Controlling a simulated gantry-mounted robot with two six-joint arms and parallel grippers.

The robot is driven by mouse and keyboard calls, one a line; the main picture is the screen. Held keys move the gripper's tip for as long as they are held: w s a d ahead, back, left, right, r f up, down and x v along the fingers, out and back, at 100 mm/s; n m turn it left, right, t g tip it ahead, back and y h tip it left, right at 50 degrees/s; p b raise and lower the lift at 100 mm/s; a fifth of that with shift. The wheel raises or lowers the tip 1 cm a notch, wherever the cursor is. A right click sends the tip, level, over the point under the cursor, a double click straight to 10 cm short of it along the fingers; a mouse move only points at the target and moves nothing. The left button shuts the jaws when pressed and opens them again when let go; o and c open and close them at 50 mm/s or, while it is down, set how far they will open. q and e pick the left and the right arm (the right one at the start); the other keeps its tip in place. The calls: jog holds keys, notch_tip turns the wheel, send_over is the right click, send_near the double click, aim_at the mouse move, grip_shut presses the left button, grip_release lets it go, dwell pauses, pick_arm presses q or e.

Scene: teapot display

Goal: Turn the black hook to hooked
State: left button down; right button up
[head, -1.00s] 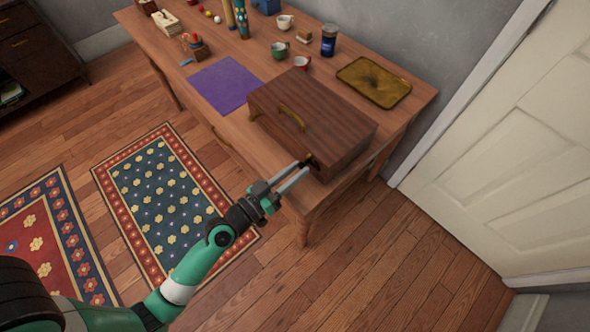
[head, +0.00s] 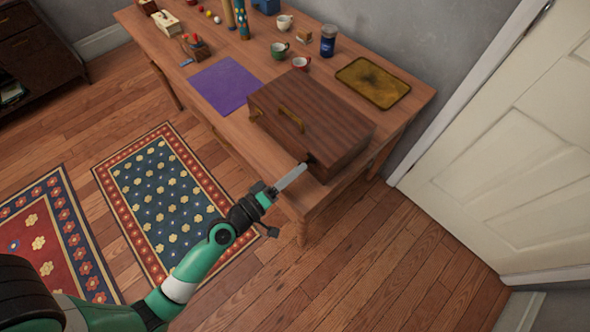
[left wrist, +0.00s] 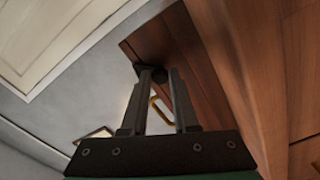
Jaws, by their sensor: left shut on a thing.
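The brown wooden case (head: 335,115) lies on the table, with a gold handle (head: 291,119) on its side. My left gripper (head: 303,169) reaches the near right end of the case's front. Its fingers look edge-on there and hide most of the black hook. In the left wrist view, the fingertips (left wrist: 158,72) close on the small dark hook (left wrist: 158,76) against the wooden face, with the gold handle (left wrist: 160,115) beyond. The hook's exact angle cannot be told. My right gripper is not in view.
The wooden table (head: 262,150) also holds a purple mat (head: 225,85), a yellow-brown tray (head: 372,83), a blue jar (head: 328,41) and several cups and toys farther back. Open floor lies in front. A white door (head: 510,150) stands at the right.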

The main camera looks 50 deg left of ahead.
pick_arm(q)
jog(key=shift+n, duration=0.3)
jog(key=c, duration=0.7)
grip_release()
jog(key=shift+s, duration=0.1)
jog(key=shift+s+f, duration=0.1)
jog(key=shift+s, duration=0.25)
jog(key=s+b, duration=0.1)
jog(key=s, duration=0.2)
jog(key=s+b, duration=0.1)
jog(key=s, duration=0.3)
jog(key=s+b, duration=0.2)
jog(key=s, duration=0.1)
jog(key=shift+s+d, duration=0.3)
jog(key=shift+s, duration=0.05)
